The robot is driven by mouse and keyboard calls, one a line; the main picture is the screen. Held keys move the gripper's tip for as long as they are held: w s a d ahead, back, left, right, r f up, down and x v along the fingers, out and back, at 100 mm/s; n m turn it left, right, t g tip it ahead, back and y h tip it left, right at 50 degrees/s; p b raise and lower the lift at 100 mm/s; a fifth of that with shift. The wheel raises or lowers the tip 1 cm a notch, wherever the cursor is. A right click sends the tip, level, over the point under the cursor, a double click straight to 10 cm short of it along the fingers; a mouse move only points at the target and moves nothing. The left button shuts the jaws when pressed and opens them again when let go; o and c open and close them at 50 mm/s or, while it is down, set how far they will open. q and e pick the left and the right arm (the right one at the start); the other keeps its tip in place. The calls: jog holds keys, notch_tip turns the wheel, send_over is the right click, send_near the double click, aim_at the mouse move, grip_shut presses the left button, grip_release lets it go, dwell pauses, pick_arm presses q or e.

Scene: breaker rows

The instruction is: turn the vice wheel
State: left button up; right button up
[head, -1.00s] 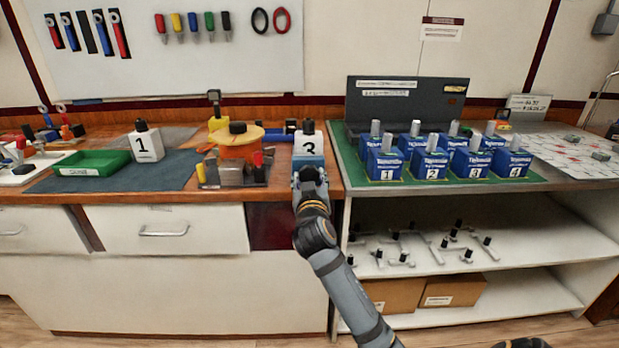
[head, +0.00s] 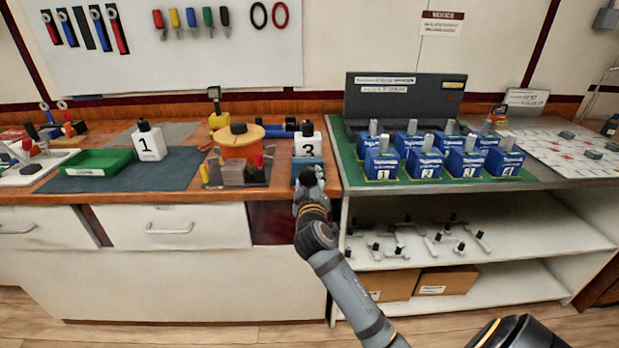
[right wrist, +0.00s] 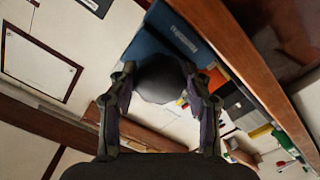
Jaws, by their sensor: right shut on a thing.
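The vice wheel shows in the right wrist view as a dark, round, knob-like thing (right wrist: 158,78). My right gripper (right wrist: 159,88) has one finger on each side of it and is shut on it. Behind it is a blue body (right wrist: 172,38) with a small label. In the head view my right gripper (head: 308,183) is at the front edge of the bench, just below the white block marked 3 (head: 308,147). The gripper and arm hide most of the wheel there. My left gripper is not in view.
A fixture with an orange drum (head: 238,149) stands left of the block. A white block marked 1 (head: 149,145) and a green tray (head: 97,163) are further left. Several blue numbered boxes (head: 424,166) stand on a green mat at right. Small metal parts lie on the shelf below.

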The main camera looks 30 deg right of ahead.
jog(key=shift+r, duration=0.1)
jog(key=o, duration=1.1)
jog(key=shift+o, duration=0.2)
jog(key=shift+s+a, duration=0.1)
jog(key=v, duration=0.7)
jog(key=shift+s, duration=0.1)
